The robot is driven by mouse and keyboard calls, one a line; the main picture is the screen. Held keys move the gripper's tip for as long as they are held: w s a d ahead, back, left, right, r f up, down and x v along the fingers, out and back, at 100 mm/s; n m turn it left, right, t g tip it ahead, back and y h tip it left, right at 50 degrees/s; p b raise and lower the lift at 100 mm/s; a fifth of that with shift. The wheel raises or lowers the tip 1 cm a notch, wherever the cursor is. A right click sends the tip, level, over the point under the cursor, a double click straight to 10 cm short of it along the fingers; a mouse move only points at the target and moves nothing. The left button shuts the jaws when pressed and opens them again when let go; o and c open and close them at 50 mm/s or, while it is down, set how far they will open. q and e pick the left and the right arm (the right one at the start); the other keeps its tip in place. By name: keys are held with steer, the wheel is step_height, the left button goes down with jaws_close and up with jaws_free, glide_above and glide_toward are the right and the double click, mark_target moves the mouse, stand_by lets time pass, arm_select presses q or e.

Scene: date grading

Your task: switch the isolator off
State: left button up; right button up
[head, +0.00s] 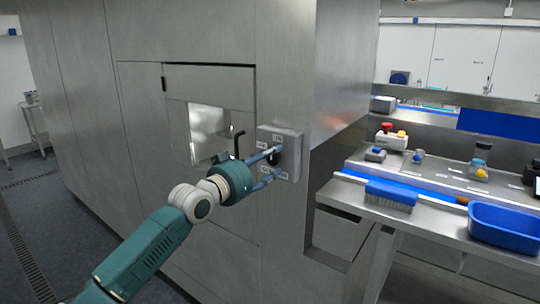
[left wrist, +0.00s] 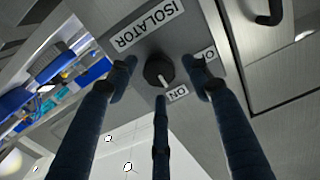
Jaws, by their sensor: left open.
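The isolator is a grey box (head: 293,140) on the steel cabinet wall, with a round black knob (left wrist: 158,70). In the left wrist view an "ISOLATOR" label (left wrist: 150,27), an "ON" label (left wrist: 177,94) and a partly covered label starting with "O" (left wrist: 208,54) surround the knob. The white mark on the knob points roughly toward "ON". My left gripper (head: 276,162) is open, its blue fingers spread around the knob. Whether any finger touches it, I cannot tell. My right gripper is not in view.
A black bent handle (head: 238,143) on the cabinet door stands close to my left gripper. To the right, a steel bench (head: 430,215) holds a brush (head: 391,195), a blue tub (head: 503,224) and a red-button box (head: 391,138). Floor shows at the left.

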arm_select(q)
steer(key=shift+w+d+f, duration=0.1)
steer(key=shift+w+d, duration=0.2)
steer(key=shift+w, duration=0.3)
steer(key=shift+s, duration=0.1)
